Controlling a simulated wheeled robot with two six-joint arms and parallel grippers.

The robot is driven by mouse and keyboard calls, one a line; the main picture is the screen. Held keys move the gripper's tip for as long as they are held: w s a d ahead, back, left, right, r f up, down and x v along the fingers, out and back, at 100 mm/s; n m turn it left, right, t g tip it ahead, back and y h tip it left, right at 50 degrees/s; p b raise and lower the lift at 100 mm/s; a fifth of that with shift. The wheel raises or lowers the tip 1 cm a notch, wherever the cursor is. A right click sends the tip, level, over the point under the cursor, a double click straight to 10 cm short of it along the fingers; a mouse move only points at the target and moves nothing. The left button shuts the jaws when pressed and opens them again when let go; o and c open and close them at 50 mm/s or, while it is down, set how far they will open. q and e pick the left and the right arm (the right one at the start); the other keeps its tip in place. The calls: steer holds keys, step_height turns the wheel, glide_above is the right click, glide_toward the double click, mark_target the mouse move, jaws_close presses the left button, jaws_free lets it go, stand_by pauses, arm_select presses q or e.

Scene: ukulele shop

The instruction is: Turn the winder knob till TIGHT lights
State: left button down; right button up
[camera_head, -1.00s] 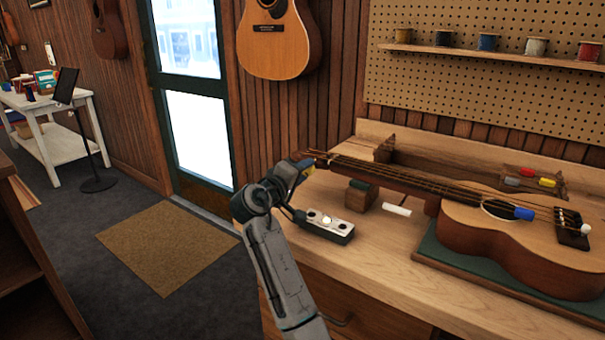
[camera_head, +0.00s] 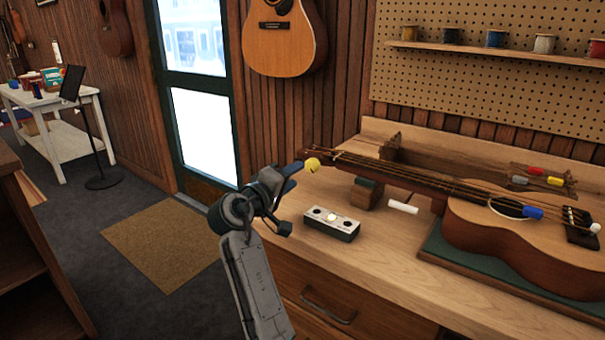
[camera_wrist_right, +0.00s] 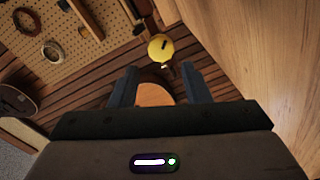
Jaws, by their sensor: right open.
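The yellow winder knob (camera_head: 312,165) is at the headstock end of the ukulele (camera_head: 520,235), which lies on the bench. It also shows in the right wrist view (camera_wrist_right: 160,47), beyond the fingertips. My right gripper (camera_head: 294,172) is open and empty, just left of the knob, with a small gap between them. Its two fingers (camera_wrist_right: 158,76) are spread in the wrist view. A small pale box (camera_head: 332,222) with a white middle spot and dark spots either side stands on the bench; I cannot read any label on it. My left gripper is out of view.
A wooden block (camera_head: 366,193) props the neck. A white stick (camera_head: 403,207) lies beside it. The ukulele body rests on a green mat (camera_head: 440,250). The bench front around the pale box is clear.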

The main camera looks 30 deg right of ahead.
steer(key=v, duration=0.2)
steer(key=shift+s+a, duration=0.1)
steer(key=shift+a, duration=0.2)
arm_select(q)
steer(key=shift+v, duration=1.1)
arm_select(e)
steer(key=shift+s+a, duration=0.3)
steer(key=shift+a, duration=0.3)
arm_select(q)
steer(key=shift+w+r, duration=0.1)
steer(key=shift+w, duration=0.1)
